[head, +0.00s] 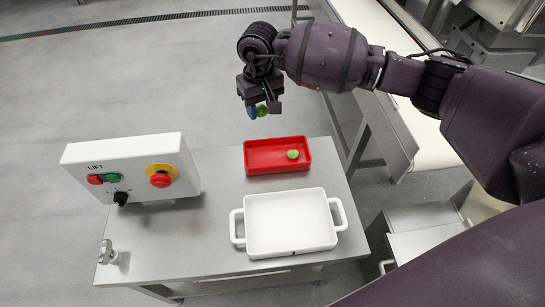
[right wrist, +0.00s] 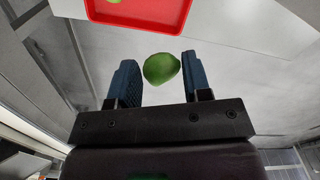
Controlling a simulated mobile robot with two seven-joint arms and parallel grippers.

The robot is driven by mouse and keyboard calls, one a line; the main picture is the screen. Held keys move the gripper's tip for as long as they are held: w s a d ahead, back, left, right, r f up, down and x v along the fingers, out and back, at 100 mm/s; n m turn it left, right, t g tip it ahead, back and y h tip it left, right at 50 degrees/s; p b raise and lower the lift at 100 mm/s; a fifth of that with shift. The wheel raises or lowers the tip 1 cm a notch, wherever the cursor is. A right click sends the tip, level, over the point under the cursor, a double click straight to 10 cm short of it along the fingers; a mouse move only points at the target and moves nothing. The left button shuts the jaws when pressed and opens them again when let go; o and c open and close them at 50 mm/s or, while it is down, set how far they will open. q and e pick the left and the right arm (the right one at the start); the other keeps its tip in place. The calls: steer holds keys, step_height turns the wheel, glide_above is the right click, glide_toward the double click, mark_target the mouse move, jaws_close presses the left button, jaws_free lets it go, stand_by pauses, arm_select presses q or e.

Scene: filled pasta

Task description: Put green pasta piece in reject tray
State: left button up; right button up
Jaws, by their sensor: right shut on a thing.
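My right gripper (head: 263,108) is shut on a green pasta piece (right wrist: 162,69), which shows between the two blue fingertips in the right wrist view. In the head view the held piece (head: 262,110) is partly hidden by the fingers. The gripper is raised and appears just above the far edge of the red tray (head: 262,162) in the picture. Another green piece (head: 292,154) lies in the right part of that tray. The red tray also shows at the top of the right wrist view (right wrist: 200,8). My left gripper is not in view.
A white two-handled dish (head: 290,222), which looks empty, stands in front of the red tray on the steel table (head: 190,245). A lift control box (head: 135,170) stands at the table's left. A pale conveyor belt (head: 430,155) runs at the right.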

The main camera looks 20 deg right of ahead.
steer(key=shift+w+f, duration=0.15)
steer(key=shift+w, duration=0.25)
steer(key=shift+f, duration=0.25)
steer(key=b, duration=0.3)
glide_above(262, 159)
step_height(262, 159, down, 13)
steer(key=shift+s+r, duration=0.1)
steer(key=shift+f, duration=0.3)
step_height(262, 159, down, 6)
steer(key=shift+r+b, duration=0.2)
steer(key=shift+b, duration=0.5)
steer(key=shift+f, duration=0.1)
steer(key=o, duration=0.5)
steer(key=shift+c, duration=0.2)
steer(key=shift+o, duration=0.7)
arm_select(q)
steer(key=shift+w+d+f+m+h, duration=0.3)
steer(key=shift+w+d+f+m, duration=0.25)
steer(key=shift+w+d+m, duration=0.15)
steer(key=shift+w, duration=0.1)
